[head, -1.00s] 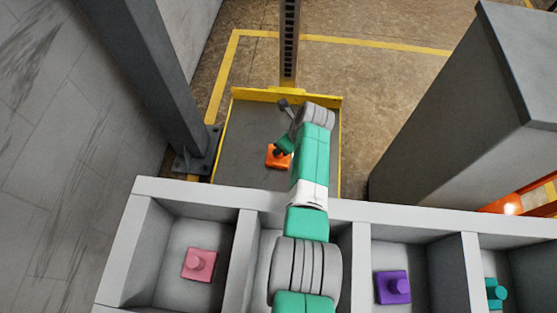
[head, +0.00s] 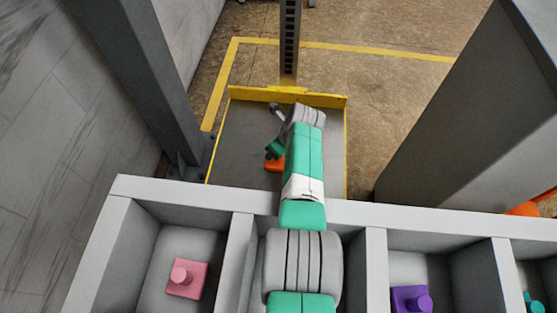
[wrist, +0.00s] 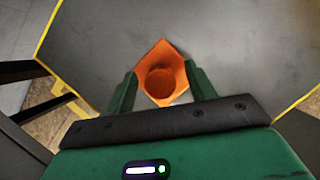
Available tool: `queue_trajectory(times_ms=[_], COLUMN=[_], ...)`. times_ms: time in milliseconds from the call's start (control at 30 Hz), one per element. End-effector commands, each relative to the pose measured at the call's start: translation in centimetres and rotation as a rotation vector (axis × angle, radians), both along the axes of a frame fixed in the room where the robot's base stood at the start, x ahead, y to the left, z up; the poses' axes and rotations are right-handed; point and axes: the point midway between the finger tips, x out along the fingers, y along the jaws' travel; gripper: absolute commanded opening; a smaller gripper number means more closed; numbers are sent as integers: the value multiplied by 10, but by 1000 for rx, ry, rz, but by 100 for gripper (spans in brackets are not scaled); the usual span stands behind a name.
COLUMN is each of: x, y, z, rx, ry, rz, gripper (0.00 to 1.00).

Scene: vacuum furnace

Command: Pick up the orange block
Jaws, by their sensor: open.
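The orange block (head: 274,166) lies on the grey platform with a yellow edge (head: 233,150), partly hidden by my arm in the head view. In the wrist view the orange block (wrist: 162,62) shows a square base turned cornerwise and a round knob on top. My gripper (wrist: 160,84) is open, with one green finger on each side of the block's near corner. I cannot tell the height gap between fingers and block. In the head view my gripper (head: 274,149) is just above the block.
A white divided bin (head: 160,190) stands in front, holding a pink block (head: 186,278), a purple block (head: 411,299) and a teal block (head: 533,303). A dark post (head: 160,80) stands left of the platform, a large grey cabinet (head: 450,110) to the right.

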Motion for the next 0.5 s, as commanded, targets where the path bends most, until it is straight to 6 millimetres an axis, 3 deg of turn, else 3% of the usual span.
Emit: queue_trajectory(times_ms=[100,367,500], x=[0,0,0], y=[0,0,0], z=[1,1,1], rx=[0,0,0], ry=[0,0,0], rz=[0,1,1], gripper=[53,2,0])
